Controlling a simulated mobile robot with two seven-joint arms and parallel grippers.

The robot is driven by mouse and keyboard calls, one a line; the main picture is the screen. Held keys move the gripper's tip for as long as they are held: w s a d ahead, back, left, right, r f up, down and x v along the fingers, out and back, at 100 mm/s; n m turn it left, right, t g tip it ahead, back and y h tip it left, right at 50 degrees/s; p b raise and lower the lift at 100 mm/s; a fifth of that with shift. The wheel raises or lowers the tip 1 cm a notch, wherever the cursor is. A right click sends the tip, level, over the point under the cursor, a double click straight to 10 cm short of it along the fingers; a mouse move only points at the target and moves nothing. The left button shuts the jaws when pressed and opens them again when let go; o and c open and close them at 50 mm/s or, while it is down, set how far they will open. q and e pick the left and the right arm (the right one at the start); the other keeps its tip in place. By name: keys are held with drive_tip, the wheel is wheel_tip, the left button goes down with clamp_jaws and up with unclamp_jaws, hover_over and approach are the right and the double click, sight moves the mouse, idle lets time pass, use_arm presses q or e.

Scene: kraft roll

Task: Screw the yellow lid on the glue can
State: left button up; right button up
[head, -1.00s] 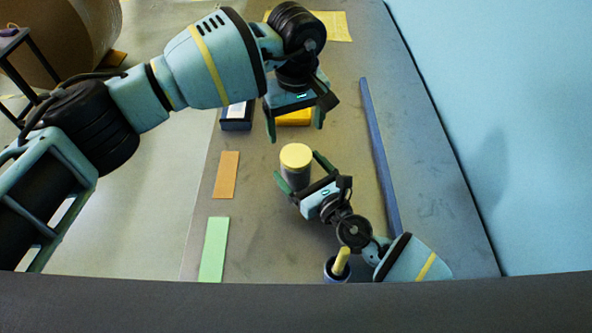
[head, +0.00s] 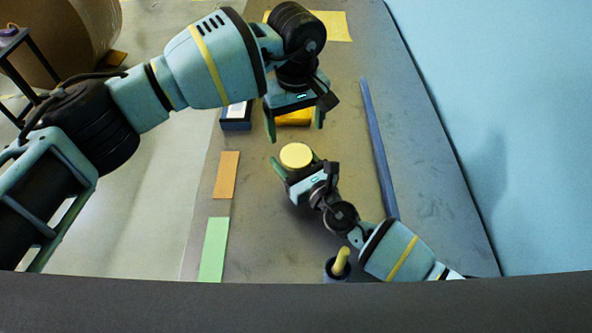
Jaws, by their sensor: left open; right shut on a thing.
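The glue can (head: 296,156) stands on the table near the middle of the head view, its round yellow top facing up. I cannot tell whether this top is the lid or how firmly it sits. My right gripper (head: 296,165) is shut on the can from the lower right, its fingers at the can's sides below the top. The gripper hides most of the can's grey body. My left gripper (head: 295,128) is open and empty, pointing down above and behind the can.
A yellow object (head: 295,117) and a dark blue box (head: 236,118) lie behind the can. An orange strip (head: 227,175) and a green strip (head: 214,249) lie at left. A blue bar (head: 378,150) runs along the right. A dark cup (head: 334,273) with a yellow stick stands at the front.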

drive_tip(key=c, duration=0.7)
use_arm(q)
drive_tip(key=shift+n, duration=0.4)
use_arm(e)
clamp_jaws()
use_arm(q)
drive_tip(key=n, duration=0.7)
drive_tip(key=shift+d, duration=0.25)
drive_tip(key=n, duration=0.6)
drive_tip(key=shift+r, duration=0.1)
drive_tip(key=n, duration=0.8)
drive_tip(key=shift+n, duration=0.3)
drive_tip(key=n, duration=0.4)
drive_tip(key=shift+a+n, duration=0.1)
drive_tip(key=shift+n, duration=0.3)
drive_tip(key=n, duration=0.4)
drive_tip(key=shift+a, duration=0.15)
drive_tip(key=shift+f, duration=0.2)
